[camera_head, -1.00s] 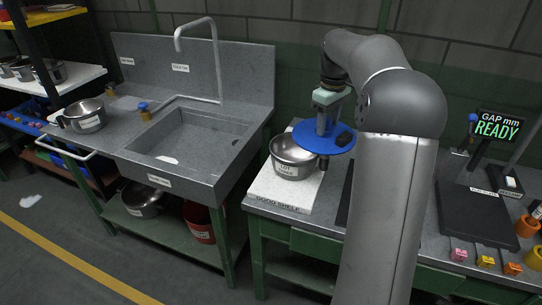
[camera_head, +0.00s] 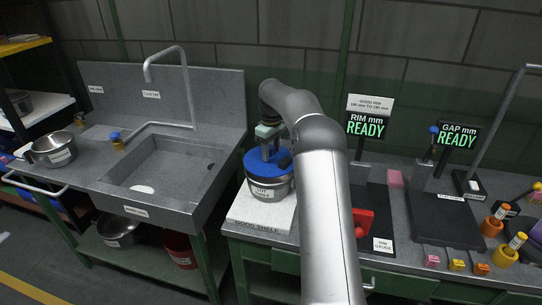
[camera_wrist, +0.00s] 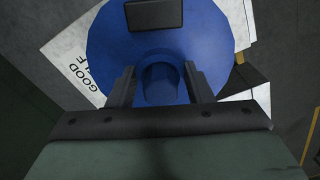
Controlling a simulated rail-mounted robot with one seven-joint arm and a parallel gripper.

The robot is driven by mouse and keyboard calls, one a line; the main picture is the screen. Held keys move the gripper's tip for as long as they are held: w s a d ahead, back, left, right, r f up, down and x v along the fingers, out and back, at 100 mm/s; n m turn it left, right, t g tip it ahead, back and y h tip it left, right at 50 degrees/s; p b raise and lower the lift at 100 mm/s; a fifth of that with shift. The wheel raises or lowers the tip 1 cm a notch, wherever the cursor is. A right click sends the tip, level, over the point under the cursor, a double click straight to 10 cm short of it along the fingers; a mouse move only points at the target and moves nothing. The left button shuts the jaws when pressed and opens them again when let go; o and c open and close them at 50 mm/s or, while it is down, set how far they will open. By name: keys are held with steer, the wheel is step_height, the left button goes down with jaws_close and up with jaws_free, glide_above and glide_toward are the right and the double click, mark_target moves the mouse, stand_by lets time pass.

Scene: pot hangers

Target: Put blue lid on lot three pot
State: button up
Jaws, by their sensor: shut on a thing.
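The blue lid (camera_head: 256,167) lies over the mouth of a steel pot (camera_head: 283,187) whose front label starts with "LOT"; its second line is too small to read surely. In the head view the lid looks about level at the rim, but I cannot tell whether it is fully seated. My gripper (camera_head: 270,154) is above the lid, shut on its round blue knob. In the wrist view the gripper (camera_wrist: 159,88) has a finger on each side of the knob, and the blue lid (camera_wrist: 115,45) hides the pot below.
The pot stands on the white good shelf board (camera_head: 262,226). A red-handled rim gauge (camera_head: 363,222) is to the right, with a gap gauge plate (camera_head: 440,218) beyond. The sink (camera_head: 165,170) is left; another steel pot (camera_head: 52,148) stands on its counter's left end.

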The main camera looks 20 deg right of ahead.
mark_target(271, 158)
steer(key=shift+a+f, duration=0.1)
steer(key=shift+f, duration=1.45)
steer(key=shift+f, duration=0.1)
steer(key=shift+f, duration=0.15)
steer(key=o, duration=1.1)
steer(key=shift+o, duration=0.2)
